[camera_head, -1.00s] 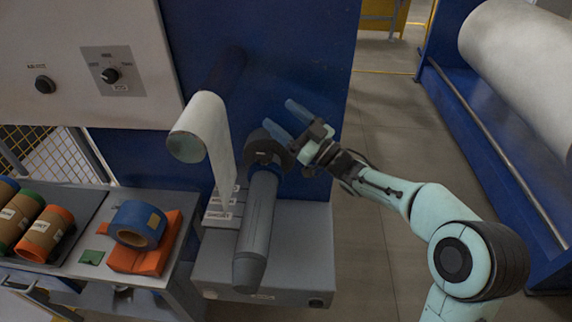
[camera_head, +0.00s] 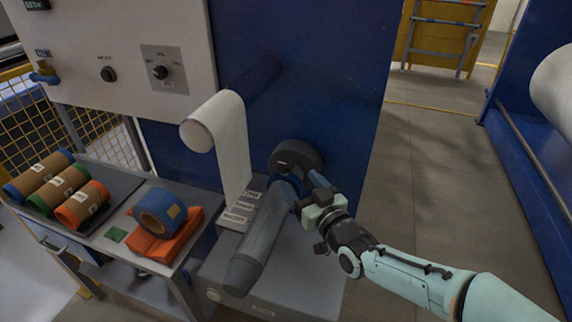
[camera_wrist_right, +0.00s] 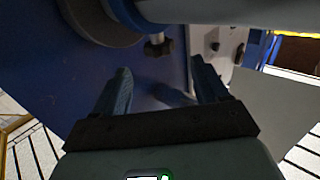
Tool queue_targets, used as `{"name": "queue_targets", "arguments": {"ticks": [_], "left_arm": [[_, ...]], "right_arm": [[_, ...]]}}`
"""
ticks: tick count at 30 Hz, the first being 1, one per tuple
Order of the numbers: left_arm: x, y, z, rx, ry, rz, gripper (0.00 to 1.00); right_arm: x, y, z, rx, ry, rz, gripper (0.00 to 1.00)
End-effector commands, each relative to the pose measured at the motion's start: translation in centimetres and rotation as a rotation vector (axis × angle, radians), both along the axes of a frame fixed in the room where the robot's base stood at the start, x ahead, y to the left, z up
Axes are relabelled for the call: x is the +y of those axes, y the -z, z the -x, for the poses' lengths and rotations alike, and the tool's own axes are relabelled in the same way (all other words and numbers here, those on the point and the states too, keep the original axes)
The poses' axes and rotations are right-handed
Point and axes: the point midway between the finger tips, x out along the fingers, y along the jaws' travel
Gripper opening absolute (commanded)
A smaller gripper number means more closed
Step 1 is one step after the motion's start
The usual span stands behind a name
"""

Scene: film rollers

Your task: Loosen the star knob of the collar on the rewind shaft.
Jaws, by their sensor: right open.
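The grey rewind shaft (camera_head: 260,238) sticks out toward me from a dark round flange (camera_head: 297,155) on the blue machine panel. A blue collar (camera_head: 287,182) sits around the shaft near the flange; it also shows in the right wrist view (camera_wrist_right: 125,10). The small dark star knob (camera_wrist_right: 157,46) hangs below the collar in that view; I cannot make it out in the head view. My right gripper (camera_head: 307,189) is beside the collar, on its right. In the wrist view the right gripper (camera_wrist_right: 160,68) is open and empty, its fingertips just short of the knob, one on each side.
A white web roll (camera_head: 212,130) hangs above left of the shaft. A grey box (camera_head: 275,285) stands below it. A side table (camera_head: 120,215) at left holds several brown rolls and a blue roll (camera_head: 160,212) on an orange block. Open floor lies to the right.

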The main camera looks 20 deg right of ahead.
Motion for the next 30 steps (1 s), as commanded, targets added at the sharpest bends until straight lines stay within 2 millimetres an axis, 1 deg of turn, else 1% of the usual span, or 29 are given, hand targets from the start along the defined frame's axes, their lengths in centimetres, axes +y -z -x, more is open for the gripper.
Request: {"name": "queue_targets", "arguments": {"ticks": [1, 6, 9, 12, 17, 25, 26, 27, 29, 30], "left_arm": [[0.0, -0.3, 0.0, 0.002, 0.001, 0.001, 0.43], [0.0, -0.8, 0.1, 0.007, 0.001, 0.001, 0.43], [0.0, -1.1, 0.1, 0.008, 0.002, 0.001, 0.43], [0.0, -1.3, 0.0, 0.007, 0.002, 0.001, 0.43], [0.0, -1.5, 0.0, 0.007, 0.002, 0.002, 0.43], [0.0, -1.5, 0.0, 0.007, 0.002, 0.002, 0.43], [0.0, -1.5, 0.0, 0.007, 0.002, 0.002, 0.43], [0.0, -1.5, 0.0, 0.007, 0.002, 0.002, 0.43], [0.0, -1.5, 0.0, 0.007, 0.002, 0.002, 0.43], [0.0, -1.5, 0.0, 0.007, 0.002, 0.002, 0.43]], "right_arm": [[0.3, 0.0, -1.2, 0.001, -0.002, -0.005, 0.73], [1.1, -0.1, -4.5, 0.0, -0.002, -0.005, 0.73], [1.4, -0.1, -6.0, 0.0, -0.002, -0.003, 0.73], [1.6, -0.1, -7.1, 0.0, -0.001, -0.003, 0.73], [1.8, -0.1, -7.9, -0.001, -0.001, -0.001, 0.73], [1.8, -0.1, -8.0, -0.002, 0.0, 0.0, 0.73], [1.8, -0.1, -8.0, -0.001, 0.0, 0.0, 0.67], [1.8, -0.1, -8.0, -0.001, 0.0, 0.0, 0.54], [1.8, -0.1, -8.0, -0.001, 0.0, 0.0, 0.34], [1.8, -0.1, -8.0, -0.001, 0.0, 0.0, 0.22]]}}
